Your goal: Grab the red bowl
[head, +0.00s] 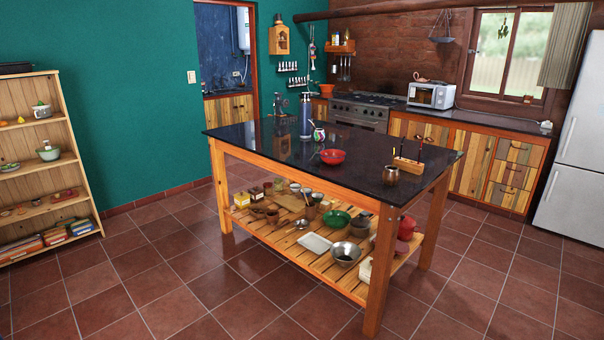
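The red bowl (332,157) sits upright on the dark top of the kitchen island (265,148), near its middle. It is in plain sight and looks empty, though its inside is small in the view. Neither of my grippers shows in the head view.
The lower shelf (290,246) holds several bowls and jars. A shelf unit (85,165) stands left. The tiled floor (190,300) in front is clear.

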